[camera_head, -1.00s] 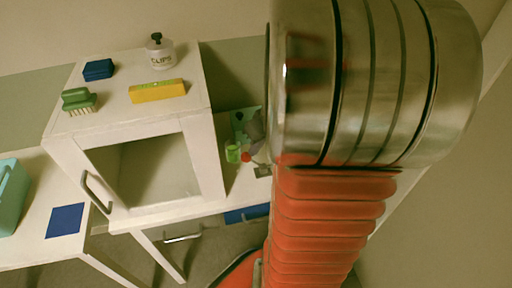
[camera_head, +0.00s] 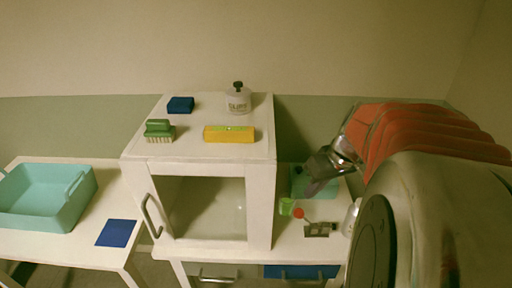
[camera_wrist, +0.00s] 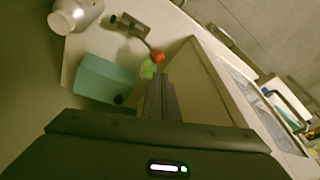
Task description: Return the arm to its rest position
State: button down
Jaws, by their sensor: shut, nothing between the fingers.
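My gripper (camera_head: 314,186) is shut and empty. In the head view it hangs at the end of my orange-sleeved arm, over the right part of the table beside the white cabinet (camera_head: 262,160). In the wrist view its closed fingers (camera_wrist: 160,96) point towards a green cup (camera_wrist: 148,69) and a red ball (camera_wrist: 157,57). I cannot tell how high the fingers are above the table. My arm covers the lower right of the head view.
The cabinet carries a blue block (camera_head: 180,105), a green brush (camera_head: 159,131), a yellow block (camera_head: 229,134) and a labelled bottle (camera_head: 239,101). A teal bin (camera_head: 45,205) and blue square (camera_head: 116,233) are at left.

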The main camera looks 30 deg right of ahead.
dwell(0.4)
jog(key=s+a+r+t, duration=0.1)
jog(key=s+a+r, duration=0.1)
jog(key=a, duration=0.9)
jog(key=s+a+r+n+t+h, duration=0.1)
jog(key=s+a+r, duration=0.1)
jog(key=a, duration=0.9)
jog(key=shift+s+a+r, duration=0.35)
jog(key=shift+a+r, duration=0.05)
jog(key=shift+r, duration=0.15)
dwell(0.4)
